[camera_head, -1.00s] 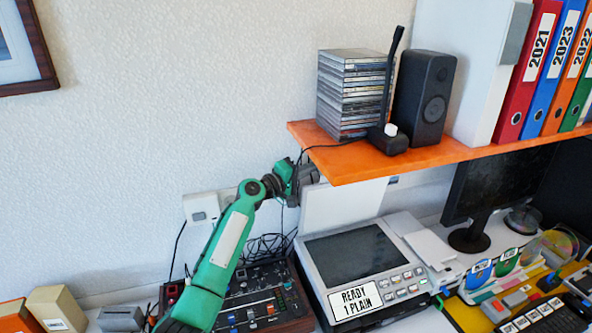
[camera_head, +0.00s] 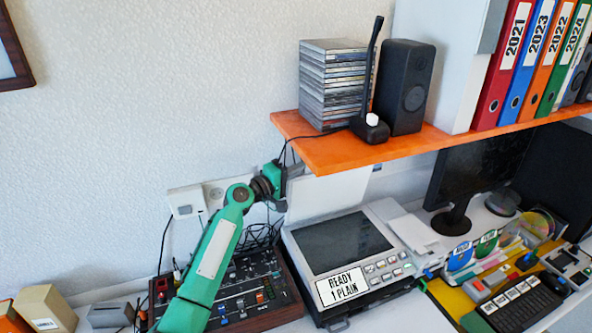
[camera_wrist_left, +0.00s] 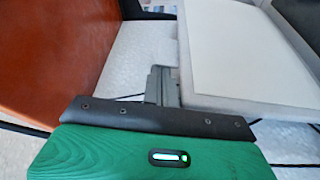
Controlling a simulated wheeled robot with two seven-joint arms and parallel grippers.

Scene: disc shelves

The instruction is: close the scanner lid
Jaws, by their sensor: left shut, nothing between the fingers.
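The scanner (camera_head: 341,243) stands on the desk with its dark glass bare and a label reading "READY 1 PLAIN" on its front. Its white lid (camera_head: 328,196) stands raised at the back, its top partly hidden by the orange shelf. The lid's pale inner panel (camera_wrist_left: 232,50) fills the upper right of the left wrist view. My left gripper (camera_head: 290,178) is at the lid's left edge, just below the shelf's left end. Its narrow fingers (camera_wrist_left: 162,84) are shut and empty, beside the lid; I cannot tell whether they touch it. My right gripper is not in view.
The orange shelf (camera_head: 320,155) overhangs the lid, carrying a CD stack (camera_head: 333,85), a black speaker (camera_head: 404,87) and binders. A mixer (camera_head: 250,295) sits left of the scanner under my left arm. A monitor (camera_head: 480,165) stands to the right.

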